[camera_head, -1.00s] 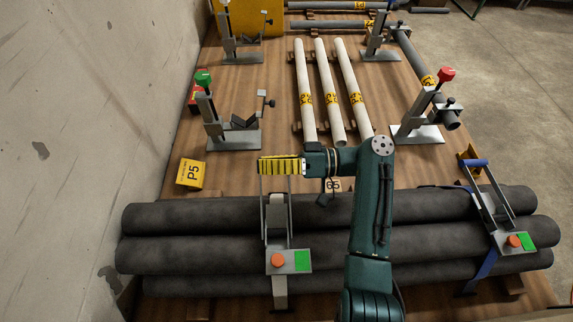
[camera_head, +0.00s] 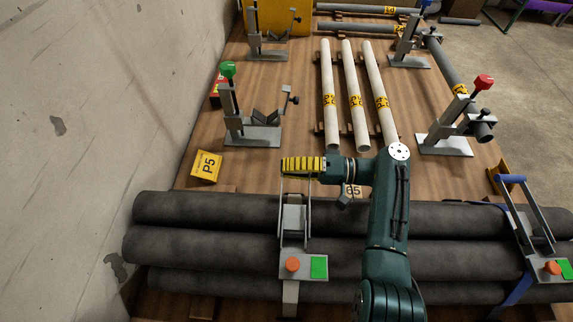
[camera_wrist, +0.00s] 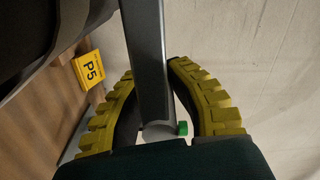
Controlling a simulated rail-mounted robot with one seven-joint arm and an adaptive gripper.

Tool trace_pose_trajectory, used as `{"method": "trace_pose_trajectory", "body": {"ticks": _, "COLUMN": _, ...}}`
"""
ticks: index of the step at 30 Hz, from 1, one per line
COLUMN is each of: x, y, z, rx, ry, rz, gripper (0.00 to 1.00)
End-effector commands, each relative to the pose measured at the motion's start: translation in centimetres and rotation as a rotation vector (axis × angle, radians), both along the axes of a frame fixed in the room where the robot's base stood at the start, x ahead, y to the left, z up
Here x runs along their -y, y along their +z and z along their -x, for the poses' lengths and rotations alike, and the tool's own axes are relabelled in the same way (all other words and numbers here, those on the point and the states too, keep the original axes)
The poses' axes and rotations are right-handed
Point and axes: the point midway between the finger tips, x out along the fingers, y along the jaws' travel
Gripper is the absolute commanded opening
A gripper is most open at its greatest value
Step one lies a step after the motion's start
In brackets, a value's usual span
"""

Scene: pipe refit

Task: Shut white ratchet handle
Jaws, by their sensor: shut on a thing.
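The white ratchet (camera_head: 294,217) sits on the bundle of dark pipes, with a pale strap running down the front. Its base plate carries an orange knob (camera_head: 292,264) and a green patch (camera_head: 319,267). Its two handle arms stand raised from the base, up to my gripper (camera_head: 303,166). My gripper's yellow ribbed fingers close around the handle's end, which they largely hide in the head view. In the wrist view, a grey handle bar (camera_wrist: 147,55) runs between the two yellow fingers (camera_wrist: 160,110).
A blue-handled ratchet (camera_head: 523,205) stands raised on the dark pipes (camera_head: 190,245) at the right. A yellow P5 block (camera_head: 206,166) lies left of my gripper. White pipes (camera_head: 357,105) and clamp stands (camera_head: 250,130) stand behind. A wall (camera_head: 90,110) bounds the left.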

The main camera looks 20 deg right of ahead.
Motion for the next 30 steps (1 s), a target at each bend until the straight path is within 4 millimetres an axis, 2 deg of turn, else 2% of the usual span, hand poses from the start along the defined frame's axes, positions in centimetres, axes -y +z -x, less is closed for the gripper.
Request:
{"method": "trace_pose_trajectory", "body": {"ticks": 8, "x": 0.0, "y": 0.0, "z": 0.0, "rx": -0.001, "ry": 0.001, "rz": -0.001, "gripper": 0.0}}
{"method": "trace_pose_trajectory", "body": {"ticks": 9, "x": 0.0, "y": 0.0, "z": 0.0, "rx": -0.001, "ry": 0.001, "rz": -0.001, "gripper": 0.25}}
{"method": "trace_pose_trajectory", "body": {"ticks": 13, "x": 0.0, "y": 0.0, "z": 0.0, "rx": 0.0, "ry": 0.001, "rz": -0.001, "gripper": 0.5}}
{"method": "trace_pose_trajectory", "body": {"ticks": 23, "x": 0.0, "y": 0.3, "z": 0.0, "rx": 0.002, "ry": 0.0, "rz": 0.001, "gripper": 0.5}}
{"method": "trace_pose_trajectory", "body": {"ticks": 26, "x": 0.0, "y": 1.5, "z": 0.0, "rx": 0.004, "ry": -0.001, "rz": 0.003, "gripper": 0.5}}
{"method": "trace_pose_trajectory", "body": {"ticks": 30, "x": 0.0, "y": 4.8, "z": 0.0, "rx": 0.008, "ry": 0.0, "rz": 0.004, "gripper": 0.5}}
